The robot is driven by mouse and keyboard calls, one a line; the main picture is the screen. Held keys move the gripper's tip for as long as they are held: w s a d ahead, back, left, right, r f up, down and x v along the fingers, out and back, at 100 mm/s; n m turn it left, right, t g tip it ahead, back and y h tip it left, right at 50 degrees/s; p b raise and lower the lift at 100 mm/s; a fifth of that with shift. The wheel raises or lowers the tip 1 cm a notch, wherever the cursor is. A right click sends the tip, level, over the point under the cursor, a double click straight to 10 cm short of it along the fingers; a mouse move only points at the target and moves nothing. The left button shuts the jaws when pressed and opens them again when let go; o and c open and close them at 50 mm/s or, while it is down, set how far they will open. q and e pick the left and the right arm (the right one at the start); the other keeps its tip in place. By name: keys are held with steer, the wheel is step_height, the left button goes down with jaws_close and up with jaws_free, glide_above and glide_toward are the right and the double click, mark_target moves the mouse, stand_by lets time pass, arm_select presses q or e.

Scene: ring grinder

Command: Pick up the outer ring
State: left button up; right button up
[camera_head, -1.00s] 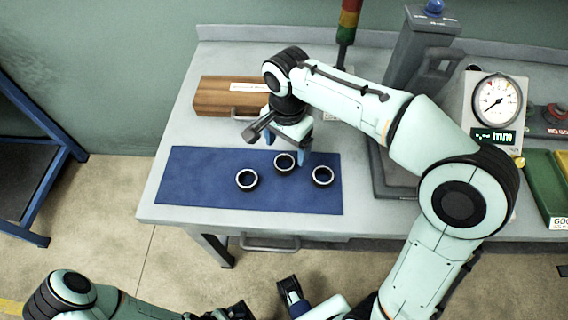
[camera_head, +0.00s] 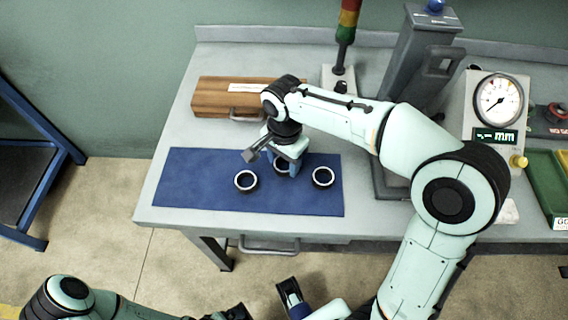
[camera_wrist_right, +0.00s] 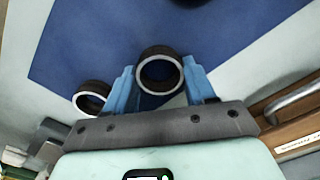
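Three black rings with pale rims lie on the blue mat (camera_head: 195,190): a left ring (camera_head: 238,184), a middle ring (camera_head: 280,168) and a right ring (camera_head: 322,184). My right gripper (camera_head: 286,170) is down over the middle ring and partly hides it. In the right wrist view the two blue fingers stand apart on either side of this ring (camera_wrist_right: 158,52); contact cannot be made out. Another ring (camera_wrist_right: 80,101) lies outside the fingers, and a third is cut off at the top edge. My left arm (camera_head: 75,295) is low at the left; its gripper's opening is unclear.
A wooden box (camera_head: 212,97) stands behind the mat. A grey column stand (camera_head: 415,70), a dial gauge (camera_head: 497,96) and a green tray (camera_head: 545,185) stand at the right. The mat's left part is clear.

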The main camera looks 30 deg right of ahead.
steer(key=shift+r, duration=0.15)
step_height(320, 180, up, 20)
steer(key=p, duration=0.5)
steer(key=shift+d, duration=0.1)
